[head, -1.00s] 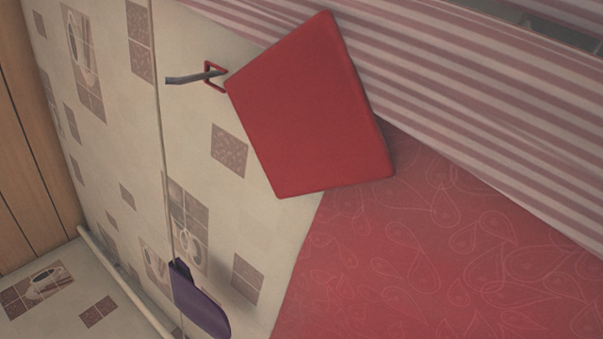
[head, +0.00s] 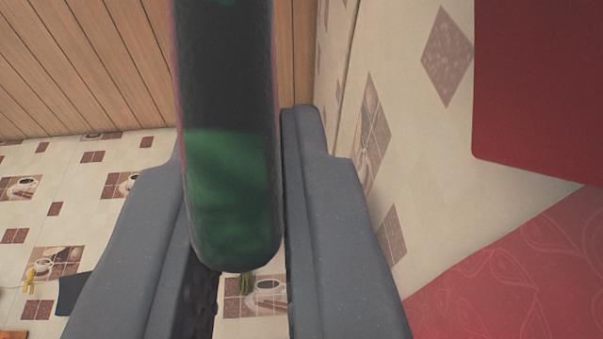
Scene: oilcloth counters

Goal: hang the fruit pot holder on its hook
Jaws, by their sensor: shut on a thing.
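A thick padded thing, dark with a green patch and a thin reddish edge, stands nearly upright between the jaws of my gripper (head: 238,165). It looks like the fruit pot holder (head: 232,215), seen almost edge-on. My gripper is shut on it. The pot holder's rounded lower end shows between the grey jaws, and its upper end runs out of the top of the picture. Its broad faces and any loop are hidden. No hook is visible now.
A red square pad (head: 540,85) is close at the right edge, in front of the tiled wall (head: 405,120). Below it is red patterned oilcloth (head: 500,275). Wooden boards (head: 80,65) stand behind. Small items, one yellow (head: 30,279) and one dark (head: 72,292), lie at lower left.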

